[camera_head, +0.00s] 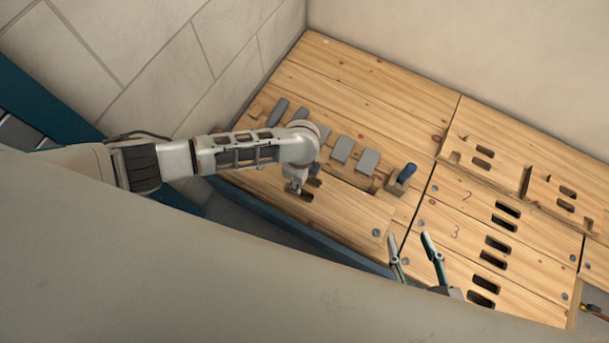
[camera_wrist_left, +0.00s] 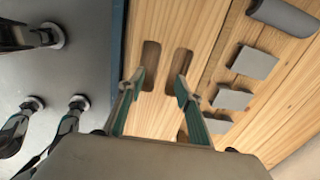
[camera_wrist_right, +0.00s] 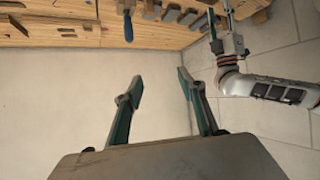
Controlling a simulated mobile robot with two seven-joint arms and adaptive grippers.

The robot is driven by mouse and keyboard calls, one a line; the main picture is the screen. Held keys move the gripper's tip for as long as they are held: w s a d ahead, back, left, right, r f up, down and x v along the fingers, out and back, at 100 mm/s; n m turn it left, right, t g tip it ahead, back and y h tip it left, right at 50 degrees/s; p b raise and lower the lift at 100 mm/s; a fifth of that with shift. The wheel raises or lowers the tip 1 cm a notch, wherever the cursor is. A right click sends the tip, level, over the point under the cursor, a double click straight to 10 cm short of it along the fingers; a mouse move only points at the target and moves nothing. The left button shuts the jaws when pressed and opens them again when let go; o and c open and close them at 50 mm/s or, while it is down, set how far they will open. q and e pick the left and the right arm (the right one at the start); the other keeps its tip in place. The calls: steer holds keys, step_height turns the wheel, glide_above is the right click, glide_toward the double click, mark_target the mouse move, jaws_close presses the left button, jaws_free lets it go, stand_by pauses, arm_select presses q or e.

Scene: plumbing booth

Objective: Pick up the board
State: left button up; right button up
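A light wooden board (camera_head: 345,215) lies flat at the front left of the bench. Two oblong slots in it show in the left wrist view, the left slot (camera_wrist_left: 150,66) and the right slot (camera_wrist_left: 182,63). My left gripper (camera_head: 303,188) is low over this board at the slots; its arm and fingers partly hide them. In the left wrist view its fingers (camera_wrist_left: 160,84) are apart, tips near the slots' lower ends. I cannot tell if they touch or enter the wood. My right gripper (camera_head: 416,250) is open and empty; its fingers also show spread in the right wrist view (camera_wrist_right: 158,88).
Several grey blocks (camera_head: 342,149) and a blue-handled tool (camera_head: 402,178) stand behind the board. More slotted boards, one marked 3 (camera_head: 456,235), lie to the right. A dark blue rail (camera_head: 300,232) runs along the bench front. Walls close in the left and back.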

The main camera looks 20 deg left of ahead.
mark_target(302, 188)
arm_select(q)
step_height(302, 188, down, 3)
steer(key=shift+s+d+f+b, duration=0.1)
steer(key=shift+b, duration=0.65)
steer(key=shift+w+f+b, duration=0.25)
steer(key=shift+f+b, duration=0.3)
steer(key=shift+f, duration=0.35)
steer(key=shift+w+r, duration=0.2)
steer(key=c, duration=0.8)
jaws_close()
steer(key=shift+r, duration=0.15)
arm_select(e)
steer(key=shift+w+a+r+m+t+y, duration=0.2)
steer(key=shift+w+a+r+m, duration=0.1)
steer(key=shift+a+r, duration=0.25)
steer(key=shift+w+a+r+m+t+y, duration=0.1)
steer(key=shift+w+a+r+m+t, duration=0.15)
steer(key=shift+a+r, duration=0.3)
